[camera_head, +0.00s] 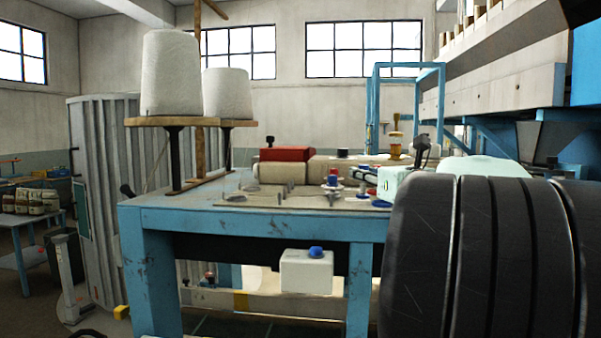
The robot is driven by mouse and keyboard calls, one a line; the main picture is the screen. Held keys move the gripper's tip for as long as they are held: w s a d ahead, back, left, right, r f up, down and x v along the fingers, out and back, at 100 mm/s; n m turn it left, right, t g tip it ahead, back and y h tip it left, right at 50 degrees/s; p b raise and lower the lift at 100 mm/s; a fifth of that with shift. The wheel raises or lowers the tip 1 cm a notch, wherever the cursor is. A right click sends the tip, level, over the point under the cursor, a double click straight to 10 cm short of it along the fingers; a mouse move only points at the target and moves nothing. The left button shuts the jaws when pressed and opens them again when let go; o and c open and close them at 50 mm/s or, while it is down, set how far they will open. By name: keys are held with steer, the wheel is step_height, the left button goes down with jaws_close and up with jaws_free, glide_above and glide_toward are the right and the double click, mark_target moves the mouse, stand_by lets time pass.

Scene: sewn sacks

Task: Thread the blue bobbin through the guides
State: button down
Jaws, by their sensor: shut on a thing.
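A small stack of blue, white and red pieces (333,180) stands on the blue-framed table, in the middle of the view. A flat blue disc (381,203) lies to its right, near the table's front edge. I cannot tell which blue piece is the bobbin. Several thin upright pins, perhaps the guides (285,198), stand on the tabletop left of the stack. No thread path is clear.
Two large white thread cones (172,85) stand on a raised wooden shelf (140,122) at the left. A red-topped block (286,154) lies at the table's back. A large black ribbed shape (480,260) hides the right side. A white box with a blue knob (307,270) sits below.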

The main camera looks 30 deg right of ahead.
steer(key=shift+s+d+p, duration=0.2)
steer(key=shift+s+d, duration=0.55)
steer(key=shift+d, duration=0.2)
steer(key=shift+s+d+p, duration=0.2)
steer(key=shift+s+d, duration=0.5)
steer(key=shift+d, duration=0.25)
steer(key=shift+f+b, duration=0.5)
steer(key=shift+f, duration=0.1)
steer(key=c, duration=1.7)
jaws_free()
steer(key=shift+c, duration=0.2)
